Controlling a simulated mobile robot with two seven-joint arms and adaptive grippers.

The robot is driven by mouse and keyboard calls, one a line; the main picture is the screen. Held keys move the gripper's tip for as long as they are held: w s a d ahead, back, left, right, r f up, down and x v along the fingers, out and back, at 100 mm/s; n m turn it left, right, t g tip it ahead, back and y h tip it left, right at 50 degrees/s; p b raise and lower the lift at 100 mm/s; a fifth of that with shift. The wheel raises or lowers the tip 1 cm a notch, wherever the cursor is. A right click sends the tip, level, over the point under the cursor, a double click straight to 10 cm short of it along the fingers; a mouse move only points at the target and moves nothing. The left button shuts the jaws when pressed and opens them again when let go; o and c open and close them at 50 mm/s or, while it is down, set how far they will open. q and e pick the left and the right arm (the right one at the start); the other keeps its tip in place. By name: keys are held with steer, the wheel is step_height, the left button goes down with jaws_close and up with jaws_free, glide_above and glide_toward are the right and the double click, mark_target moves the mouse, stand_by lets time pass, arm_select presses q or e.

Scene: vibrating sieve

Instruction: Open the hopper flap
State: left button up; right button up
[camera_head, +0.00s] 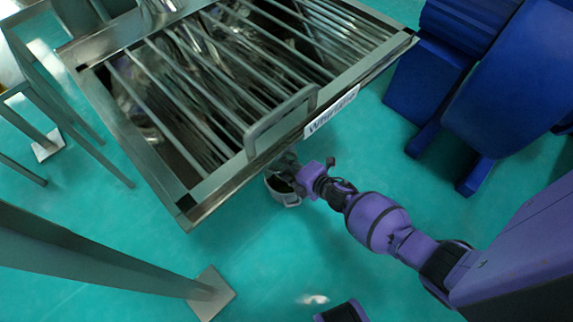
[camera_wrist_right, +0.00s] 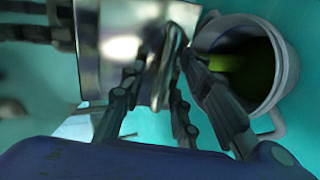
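The hopper is a shiny metal box with a barred grate on top (camera_head: 205,95) in the head view. A grey handle (camera_head: 283,120) and a white label, partly readable, are on its near side. I cannot make out the flap clearly. My right gripper (camera_head: 284,165) is just below the near edge, partly hidden by it. In the right wrist view, its dark fingers (camera_wrist_right: 160,75) lie around or against a shiny metal piece with a folded edge (camera_wrist_right: 145,45). Whether they grip it is unclear. My left gripper is not in view.
A grey pot (camera_head: 284,190) with a side handle is under the near edge, close to my right gripper; it also shows in the right wrist view (camera_wrist_right: 288,65). Blue machinery (camera_head: 480,80) stands at right. Grey frame legs (camera_head: 100,255) stand at left.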

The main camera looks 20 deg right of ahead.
steer(key=v, duration=1.2)
steer(key=shift+s, duration=0.1)
